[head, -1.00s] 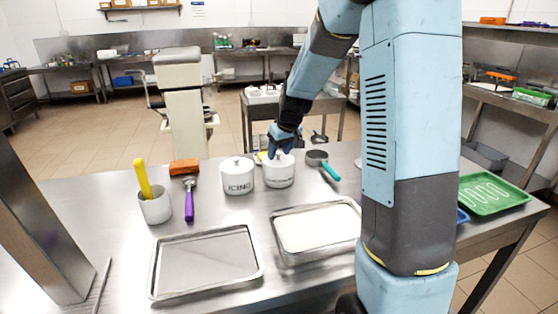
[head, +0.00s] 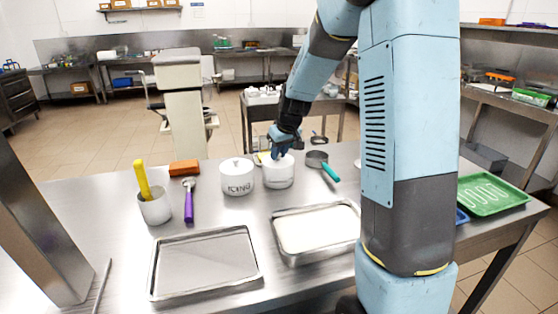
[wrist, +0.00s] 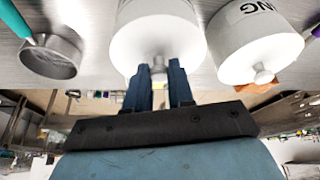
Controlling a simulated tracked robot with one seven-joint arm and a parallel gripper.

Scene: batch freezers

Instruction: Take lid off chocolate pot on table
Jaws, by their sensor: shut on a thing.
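The white chocolate pot (head: 278,174) stands on the steel table, just right of the icing pot; its label is not readable. Its white lid (wrist: 160,35) shows in the wrist view, with a small knob (wrist: 158,70) at its middle. My gripper (head: 280,153) comes down over the pot from behind. In the wrist view my gripper (wrist: 159,72) has its two blue fingers on either side of the knob, shut on it. I cannot tell whether the lid is apart from the pot; the fingers partly hide it.
The icing pot (head: 237,178) stands close on the left. A measuring cup with a teal handle (head: 317,160) lies to the right. In front are an empty tray (head: 155,270) and a tray with white contents (head: 284,254). A utensil pot (head: 155,208) stands further left.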

